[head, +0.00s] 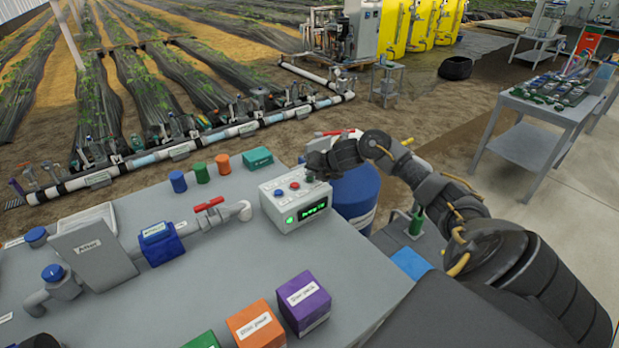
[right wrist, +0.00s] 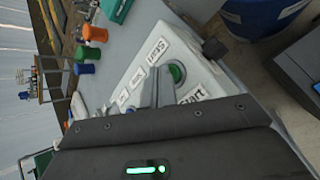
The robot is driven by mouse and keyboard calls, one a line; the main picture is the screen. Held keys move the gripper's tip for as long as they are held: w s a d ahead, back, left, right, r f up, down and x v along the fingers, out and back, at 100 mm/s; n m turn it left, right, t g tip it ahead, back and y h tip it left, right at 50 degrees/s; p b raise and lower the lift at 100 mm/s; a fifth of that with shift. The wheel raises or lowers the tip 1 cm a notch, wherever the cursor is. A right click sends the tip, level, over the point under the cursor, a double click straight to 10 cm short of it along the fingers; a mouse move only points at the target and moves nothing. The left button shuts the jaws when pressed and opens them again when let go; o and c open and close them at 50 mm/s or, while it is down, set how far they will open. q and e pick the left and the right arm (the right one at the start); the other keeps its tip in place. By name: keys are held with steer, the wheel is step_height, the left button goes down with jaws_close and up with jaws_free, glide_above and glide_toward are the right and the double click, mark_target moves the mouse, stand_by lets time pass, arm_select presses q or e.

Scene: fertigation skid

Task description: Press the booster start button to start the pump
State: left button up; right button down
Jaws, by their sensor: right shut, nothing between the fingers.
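The control box (head: 290,212) is a pale box on the grey bench, with a blue button (head: 279,192), a red button (head: 294,186) and a lit green display (head: 312,210). My right gripper (head: 311,176) is shut and empty over the box's far right corner, and in the head view it largely covers what is under it. In the right wrist view a green button (right wrist: 177,74) sits beside labels reading "Start". My right fingers (right wrist: 156,88) are right beside that button in the picture; I cannot tell whether they touch it. My left gripper is out of view.
Blue, green and orange caps (head: 201,173) and a teal box (head: 257,159) stand behind the control box. A pipe with a red-handled valve (head: 208,204) is to its left. Purple (head: 304,303) and orange (head: 255,325) boxes are in front. A blue drum (head: 356,192) stands beyond the bench edge.

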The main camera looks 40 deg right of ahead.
mark_target(312, 179)
steer(key=shift+r, duration=0.55)
steer(key=shift+r+p, duration=0.1)
steer(key=shift+p, duration=0.3)
step_height(312, 179, up, 5)
steer(key=p, duration=0.4)
stand_by(0.5)
